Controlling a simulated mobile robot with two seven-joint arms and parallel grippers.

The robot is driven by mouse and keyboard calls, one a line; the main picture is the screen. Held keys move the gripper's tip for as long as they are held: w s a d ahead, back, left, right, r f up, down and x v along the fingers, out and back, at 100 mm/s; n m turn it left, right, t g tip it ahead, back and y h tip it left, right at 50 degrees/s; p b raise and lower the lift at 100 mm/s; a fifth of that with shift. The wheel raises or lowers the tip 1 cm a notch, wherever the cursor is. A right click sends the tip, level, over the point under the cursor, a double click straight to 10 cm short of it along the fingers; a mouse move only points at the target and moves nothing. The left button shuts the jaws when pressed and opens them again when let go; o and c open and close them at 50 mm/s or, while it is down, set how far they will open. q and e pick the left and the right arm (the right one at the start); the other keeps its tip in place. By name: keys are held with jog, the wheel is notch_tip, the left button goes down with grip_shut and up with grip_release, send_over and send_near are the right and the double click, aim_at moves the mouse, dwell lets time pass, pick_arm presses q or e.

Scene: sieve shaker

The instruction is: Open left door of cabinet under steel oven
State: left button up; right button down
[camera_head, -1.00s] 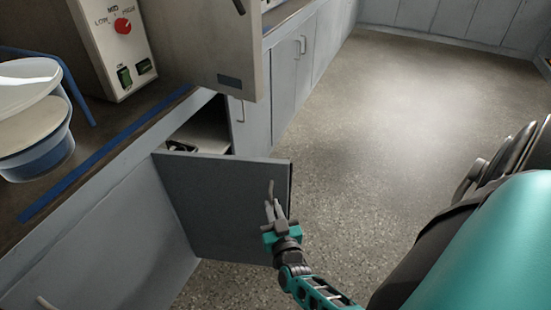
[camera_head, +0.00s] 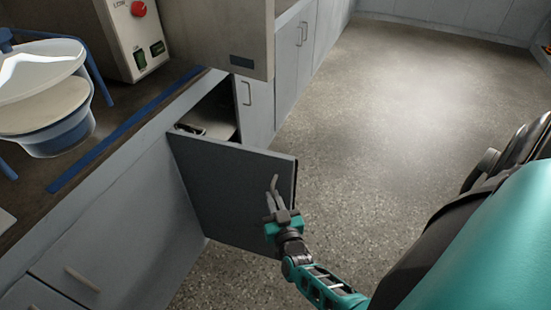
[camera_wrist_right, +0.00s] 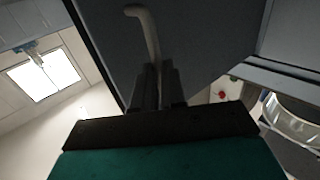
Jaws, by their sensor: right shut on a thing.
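The grey left cabinet door (camera_head: 222,190) stands swung out from the counter front, with the dark cabinet opening (camera_head: 219,110) showing behind it. My right gripper (camera_head: 274,198) is shut on the door's handle (camera_head: 274,183), near the door's free edge. In the right wrist view the curved handle (camera_wrist_right: 146,25) rises from between the fingers of the gripper (camera_wrist_right: 155,85), with the door panel (camera_wrist_right: 200,35) behind it. The steel oven (camera_head: 238,35) stands on the counter above the opening; only its lower part shows. My left gripper is not in view.
Speckled floor (camera_head: 370,120) right of the door is clear. More closed cabinets (camera_head: 300,45) line the back.

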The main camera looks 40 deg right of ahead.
jog(key=shift+w+a+r+y, duration=0.35)
jog(key=shift+w+a, duration=0.25)
jog(key=shift+a, duration=0.2)
jog(key=c, duration=1.2)
grip_release()
jog(key=shift+w, duration=0.1)
jog(key=shift+c, duration=0.2)
jog(key=shift+o, duration=0.3)
jog(key=shift+d, duration=0.1)
jog(key=shift+s+d+f, duration=0.1)
jog(key=shift+s, duration=0.15)
